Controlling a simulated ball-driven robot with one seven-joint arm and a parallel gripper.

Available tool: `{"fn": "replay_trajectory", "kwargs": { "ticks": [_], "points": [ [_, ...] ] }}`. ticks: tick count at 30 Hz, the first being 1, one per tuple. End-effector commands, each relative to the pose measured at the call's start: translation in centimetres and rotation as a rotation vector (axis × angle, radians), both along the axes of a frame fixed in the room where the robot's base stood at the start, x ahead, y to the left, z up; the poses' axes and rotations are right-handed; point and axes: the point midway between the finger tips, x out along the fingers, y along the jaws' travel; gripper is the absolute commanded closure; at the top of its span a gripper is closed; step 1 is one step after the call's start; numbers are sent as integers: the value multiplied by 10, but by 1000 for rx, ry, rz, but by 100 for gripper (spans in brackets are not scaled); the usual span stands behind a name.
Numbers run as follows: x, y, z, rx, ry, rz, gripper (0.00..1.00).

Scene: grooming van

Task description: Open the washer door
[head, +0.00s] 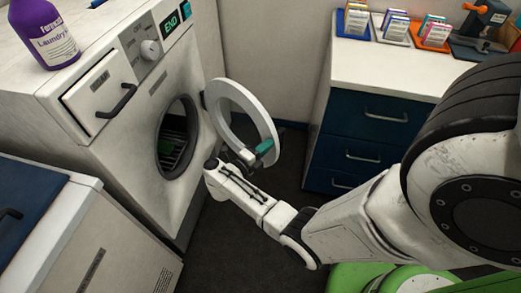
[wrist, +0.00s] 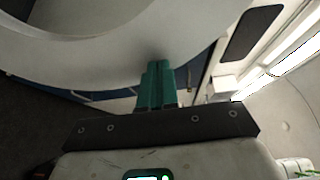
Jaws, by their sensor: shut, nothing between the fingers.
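The washer (head: 150,110) stands at the left in the head view, with its round drum opening uncovered and dark inside. Its white ring-shaped door (head: 231,88) stands swung well out from the front, hinged at the right of the opening. My gripper (head: 264,147) has its green fingers at the lower part of the door ring, on the side facing me. In the wrist view the shut green fingers (wrist: 157,88) overlap the edge of the pale door ring (wrist: 100,55). I cannot tell whether they touch it. Nothing shows between the fingers.
A purple laundry bottle (head: 46,35) stands on the washer. A blue drawer cabinet (head: 365,125) with a white top holding card trays stands to the right. A low white-and-blue unit (head: 70,235) is at front left. Dark floor (head: 215,240) lies open between them.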

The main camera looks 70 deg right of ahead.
Motion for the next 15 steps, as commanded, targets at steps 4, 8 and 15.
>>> {"fn": "replay_trajectory", "kwargs": {
  "ticks": [4,8,15],
  "points": [
    [0,-1,0,0,0,0,100],
    [0,-1,0,0,0,1,100],
    [-4,-5,0,1,0,13,100]
  ]
}}
